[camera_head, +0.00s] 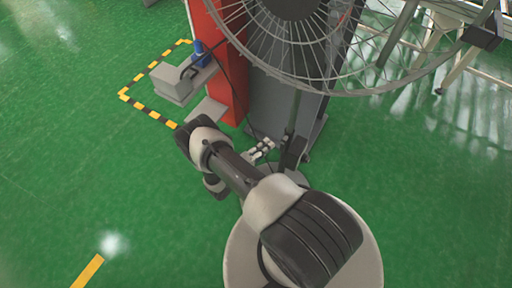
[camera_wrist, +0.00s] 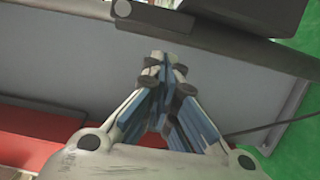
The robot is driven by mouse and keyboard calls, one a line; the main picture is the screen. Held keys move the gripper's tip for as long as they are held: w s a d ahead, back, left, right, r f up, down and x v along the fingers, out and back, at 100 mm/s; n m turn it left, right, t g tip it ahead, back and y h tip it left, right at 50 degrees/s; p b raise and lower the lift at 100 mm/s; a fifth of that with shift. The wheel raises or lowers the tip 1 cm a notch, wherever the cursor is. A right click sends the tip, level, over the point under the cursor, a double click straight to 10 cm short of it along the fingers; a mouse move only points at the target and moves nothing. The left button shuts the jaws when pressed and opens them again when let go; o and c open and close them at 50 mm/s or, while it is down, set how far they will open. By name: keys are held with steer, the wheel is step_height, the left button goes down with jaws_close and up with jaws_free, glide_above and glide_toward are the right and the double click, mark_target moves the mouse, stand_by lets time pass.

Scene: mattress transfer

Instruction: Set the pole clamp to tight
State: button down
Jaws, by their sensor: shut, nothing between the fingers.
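In the wrist view my gripper (camera_wrist: 165,65) is shut, its fingertips together with nothing between them. It points at a dark grey bar (camera_wrist: 220,45) that crosses the top of the view, with a black block (camera_wrist: 245,12) behind it. In the head view my gripper (camera_head: 262,150) is small and beside a dark upright pole (camera_head: 292,118). A black part (camera_head: 295,152) on this pole may be the pole clamp, but its lever and setting cannot be made out. I cannot tell whether the fingertips touch anything.
A large spoked wheel (camera_head: 330,85) hangs above the grey panel (camera_head: 270,98) and red column (camera_head: 228,70). A grey box (camera_head: 172,82) with a blue part (camera_head: 201,55) stands left. Yellow-black tape (camera_head: 140,105) marks the green floor.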

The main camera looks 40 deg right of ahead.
steer(key=shift+s+d, duration=0.25)
steer(key=shift+s, duration=0.5)
